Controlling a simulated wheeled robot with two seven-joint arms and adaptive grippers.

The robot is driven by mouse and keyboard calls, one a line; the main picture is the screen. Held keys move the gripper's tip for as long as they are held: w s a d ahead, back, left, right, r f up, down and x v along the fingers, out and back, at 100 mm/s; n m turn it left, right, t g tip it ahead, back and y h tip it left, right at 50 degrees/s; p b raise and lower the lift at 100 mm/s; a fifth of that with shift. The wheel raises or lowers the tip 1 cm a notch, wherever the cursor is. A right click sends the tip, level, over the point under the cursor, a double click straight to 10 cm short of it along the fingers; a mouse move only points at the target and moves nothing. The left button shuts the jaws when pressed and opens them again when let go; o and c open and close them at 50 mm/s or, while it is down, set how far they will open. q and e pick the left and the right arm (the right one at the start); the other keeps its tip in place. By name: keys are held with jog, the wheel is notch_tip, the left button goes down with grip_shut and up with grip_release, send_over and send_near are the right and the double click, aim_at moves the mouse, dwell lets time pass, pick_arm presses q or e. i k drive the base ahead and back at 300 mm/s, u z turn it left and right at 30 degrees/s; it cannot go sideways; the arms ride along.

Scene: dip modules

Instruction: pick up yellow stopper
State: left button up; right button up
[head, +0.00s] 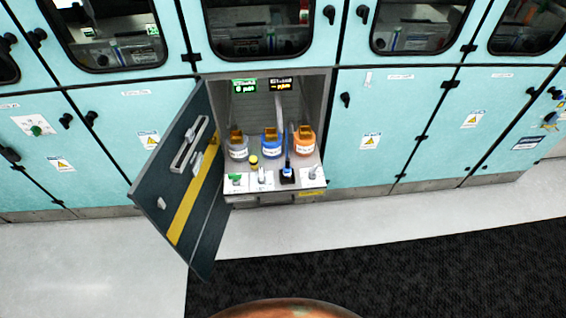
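A small yellow stopper-like piece (253,161) with a dark lower part sits on the pull-out shelf (275,188) of an open cabinet. It is between and in front of a clear bottle (238,149) and a blue bottle (271,148). It is too small to tell whether it rests on a base or holder. Neither of my grippers is in view.
An orange bottle (304,143) stands right of the blue one; all three bottles have amber tops. A black stand (287,176) with a tall rod is in front. The dark cabinet door (190,185) swings open at left. The floor in front is clear.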

aim_at(253, 160)
jog(key=z, duration=0.25)
jog(key=i, duration=0.75)
jog(key=u, duration=1.35)
